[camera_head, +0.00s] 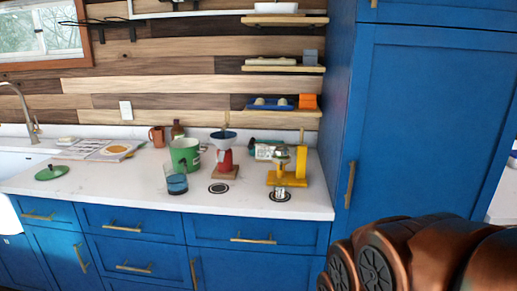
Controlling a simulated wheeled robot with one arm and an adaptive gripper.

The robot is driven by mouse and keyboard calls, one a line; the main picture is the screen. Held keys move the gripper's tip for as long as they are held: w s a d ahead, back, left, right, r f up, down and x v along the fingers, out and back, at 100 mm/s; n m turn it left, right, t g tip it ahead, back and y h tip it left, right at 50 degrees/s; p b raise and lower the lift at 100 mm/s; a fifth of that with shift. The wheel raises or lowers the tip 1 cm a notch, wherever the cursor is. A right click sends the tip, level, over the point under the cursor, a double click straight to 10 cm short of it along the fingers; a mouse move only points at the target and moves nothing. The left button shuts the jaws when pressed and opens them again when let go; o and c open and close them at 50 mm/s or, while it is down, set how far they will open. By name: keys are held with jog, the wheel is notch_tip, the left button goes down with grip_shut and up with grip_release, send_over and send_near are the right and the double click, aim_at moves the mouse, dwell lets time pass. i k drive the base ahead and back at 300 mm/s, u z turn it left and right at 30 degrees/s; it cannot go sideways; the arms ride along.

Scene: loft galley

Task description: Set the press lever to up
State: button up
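A small yellow device (301,162) with an upright post and a flat base stands at the right end of the white counter. It looks like the press, but I cannot be sure. A metallic part (282,158) sits at its middle, and a small clear or metal piece stands just in front of its base. The lever is too small to make out, so I cannot tell its position. My copper-coloured arm fills the bottom right corner, well to the right of the device. My gripper is not in view.
On the white counter (110,185) stand a red stand with a blue funnel (223,138), a green pot (184,152), a blue glass (177,184) and a green lid (51,172). A tall blue cabinet (430,120) borders the counter at right. Shelves hang above.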

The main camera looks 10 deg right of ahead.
aim_at(281, 150)
jog(key=z, duration=0.25)
jog(key=i, duration=0.6)
jog(key=u, duration=1.5)
